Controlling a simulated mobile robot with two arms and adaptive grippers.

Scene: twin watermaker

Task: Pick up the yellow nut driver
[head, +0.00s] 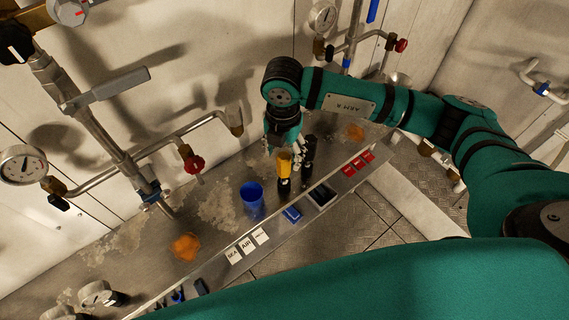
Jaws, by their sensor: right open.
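The yellow nut driver (284,163) stands upright on the metal shelf (217,212), its yellow part above a dark lower part. My right gripper (284,150) comes down from above and behind it, open, with its fingers close around the top of the yellow part. I cannot tell whether they touch it. The gripper partly hides the top of the nut driver. My left gripper is not in view.
A black upright tool (308,152) stands just right of the nut driver. A blue cup (252,197) stands to its left. Blue, black and red items line the front ledge. Pipes with a red valve (193,164) and a gauge (22,165) are on the wall at left.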

